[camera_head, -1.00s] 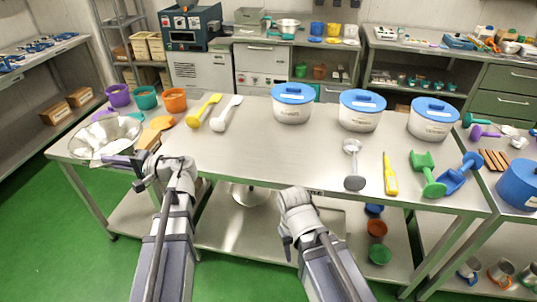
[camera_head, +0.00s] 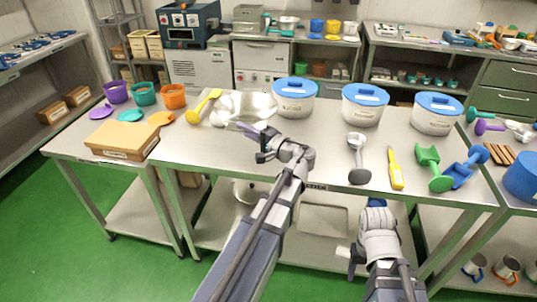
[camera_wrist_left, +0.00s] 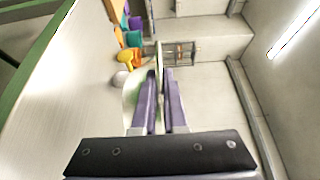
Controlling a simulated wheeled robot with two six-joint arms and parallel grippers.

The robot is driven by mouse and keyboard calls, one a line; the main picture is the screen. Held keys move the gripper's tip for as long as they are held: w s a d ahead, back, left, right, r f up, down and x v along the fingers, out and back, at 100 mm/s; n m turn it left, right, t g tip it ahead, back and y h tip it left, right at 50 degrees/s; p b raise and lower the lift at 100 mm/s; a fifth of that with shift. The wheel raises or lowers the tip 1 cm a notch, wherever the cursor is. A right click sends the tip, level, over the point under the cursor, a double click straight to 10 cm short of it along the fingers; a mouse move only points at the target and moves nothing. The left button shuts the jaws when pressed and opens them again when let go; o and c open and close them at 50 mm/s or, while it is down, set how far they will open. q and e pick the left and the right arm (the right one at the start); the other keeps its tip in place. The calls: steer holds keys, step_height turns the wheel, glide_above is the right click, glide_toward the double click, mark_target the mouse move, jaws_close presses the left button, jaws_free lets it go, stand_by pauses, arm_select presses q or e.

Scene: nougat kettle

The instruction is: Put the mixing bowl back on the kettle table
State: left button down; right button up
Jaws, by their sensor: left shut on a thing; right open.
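In the left wrist view, the bowl (camera_wrist_left: 133,92) shows beside the purple fingers of my left gripper (camera_wrist_left: 160,88). I cannot tell whether its base touches the tabletop. My right gripper (camera_head: 346,254) is open and empty, low in front of the table's front edge.
White tubs with blue lids (camera_head: 294,97) stand at the back. A metal masher (camera_head: 358,158), yellow tool (camera_head: 396,168) and scoops lie right. A box (camera_head: 122,140) sits on the left table.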

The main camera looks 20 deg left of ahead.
arm_select(q)
steer(key=w+d+f+t+b, duration=0.1)
steer(key=w+d+f, duration=0.1)
steer(key=w+d, duration=0.15)
steer(key=shift+m, duration=0.4)
steer(key=f+b, duration=0.6)
steer(key=b, duration=0.1)
steer(key=f+b, duration=0.3)
steer(key=f, duration=0.1)
steer(key=shift+s+d+f, duration=0.1)
steer(key=shift+d, duration=0.2)
arm_select(e)
step_height(320, 180, down, 12)
steer(key=shift+f, duration=0.1)
arm_select(q)
steer(key=c, duration=1.4)
jaws_free()
steer(key=o, duration=0.4)
steer(key=shift+o, duration=0.2)
